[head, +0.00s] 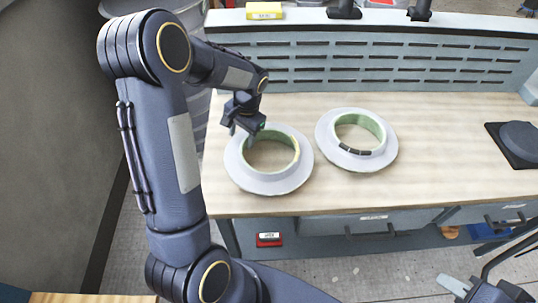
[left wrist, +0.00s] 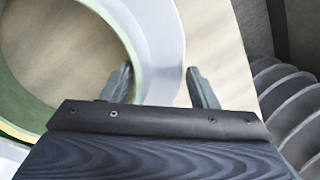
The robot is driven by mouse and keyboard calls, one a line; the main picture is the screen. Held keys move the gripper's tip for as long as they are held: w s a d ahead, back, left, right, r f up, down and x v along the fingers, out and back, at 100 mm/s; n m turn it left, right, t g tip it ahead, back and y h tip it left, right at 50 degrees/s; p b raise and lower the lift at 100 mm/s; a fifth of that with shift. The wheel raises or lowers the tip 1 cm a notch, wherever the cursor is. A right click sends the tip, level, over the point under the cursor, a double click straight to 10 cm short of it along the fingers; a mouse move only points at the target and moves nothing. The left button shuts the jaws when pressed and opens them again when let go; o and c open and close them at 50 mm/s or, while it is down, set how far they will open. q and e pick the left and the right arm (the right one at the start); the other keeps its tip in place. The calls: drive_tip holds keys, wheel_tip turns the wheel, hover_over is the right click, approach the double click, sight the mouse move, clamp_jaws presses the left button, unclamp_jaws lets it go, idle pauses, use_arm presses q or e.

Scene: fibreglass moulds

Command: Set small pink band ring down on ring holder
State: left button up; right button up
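Two pale grey flanged rings with green inner walls lie on the workbench in the head view. The left ring (head: 285,181) has a small pale yellowish band on its inner wall, and no clearly pink band shows. The right ring (head: 329,137) has a black segmented band at its front. My left gripper (head: 241,131) is at the left ring's far left rim. In the left wrist view its fingers (left wrist: 161,88) are apart, with the grey flange (left wrist: 158,35) between them; contact is unclear. My right gripper (head: 487,291) is partly cut off at the bottom right. No labelled ring holder shows.
A dark square pad with a round disc (head: 520,136) lies at the bench's right. A slotted grey back panel (head: 390,65) closes the rear. Wooden bench top (head: 440,135) is clear between the right ring and the pad. A ribbed grey bin (left wrist: 290,95) stands left of the bench.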

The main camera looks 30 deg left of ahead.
use_arm(q)
clamp_jaws()
drive_tip(key=shift+r, duration=0.1)
